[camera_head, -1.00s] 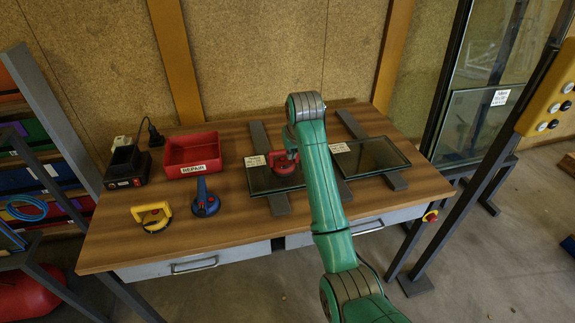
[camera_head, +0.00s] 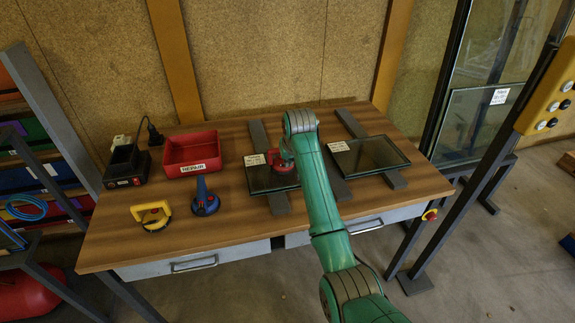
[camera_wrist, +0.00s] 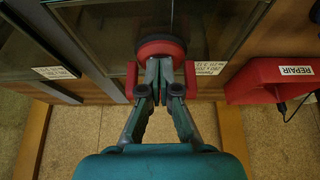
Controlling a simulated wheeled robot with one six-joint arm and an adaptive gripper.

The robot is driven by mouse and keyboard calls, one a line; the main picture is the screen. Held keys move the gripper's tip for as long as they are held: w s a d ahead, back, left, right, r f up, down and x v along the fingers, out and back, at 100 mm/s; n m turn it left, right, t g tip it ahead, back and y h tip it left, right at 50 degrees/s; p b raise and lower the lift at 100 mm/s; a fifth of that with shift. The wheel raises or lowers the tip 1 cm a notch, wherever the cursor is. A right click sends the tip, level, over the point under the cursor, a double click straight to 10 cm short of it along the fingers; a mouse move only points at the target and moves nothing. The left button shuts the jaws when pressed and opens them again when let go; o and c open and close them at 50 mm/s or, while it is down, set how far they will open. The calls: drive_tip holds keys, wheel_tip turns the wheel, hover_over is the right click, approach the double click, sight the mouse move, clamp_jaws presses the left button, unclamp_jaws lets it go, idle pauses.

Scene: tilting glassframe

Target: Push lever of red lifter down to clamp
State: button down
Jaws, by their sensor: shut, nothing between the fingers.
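The red lifter (camera_head: 281,164) stands on the left glass pane (camera_head: 262,184) on the table, partly hidden by my green arm in the head view. In the wrist view the lifter (camera_wrist: 161,48) shows as a red and dark round end, with red parts on both sides of my fingers. My gripper (camera_wrist: 163,62) is shut with nothing held, its fingertips over the lifter between these parts. I cannot tell whether they touch it. The lever's position is not clear, as my fingers cover much of the lifter.
A second glass pane (camera_head: 369,156) lies to the right on dark bars. A red REPAIR box (camera_head: 192,154), a blue lifter (camera_head: 205,198) and a yellow lifter (camera_head: 152,215) are on the left. The table's front middle is clear.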

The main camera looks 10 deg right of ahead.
drive_tip(key=shift+f, duration=0.1)
drive_tip(key=shift+f, duration=1.7)
drive_tip(key=s, duration=0.1)
drive_tip(key=s+r, duration=0.1)
drive_tip(key=s, duration=0.1)
drive_tip(key=v, duration=1.2)
drive_tip(key=shift+s, duration=0.1)
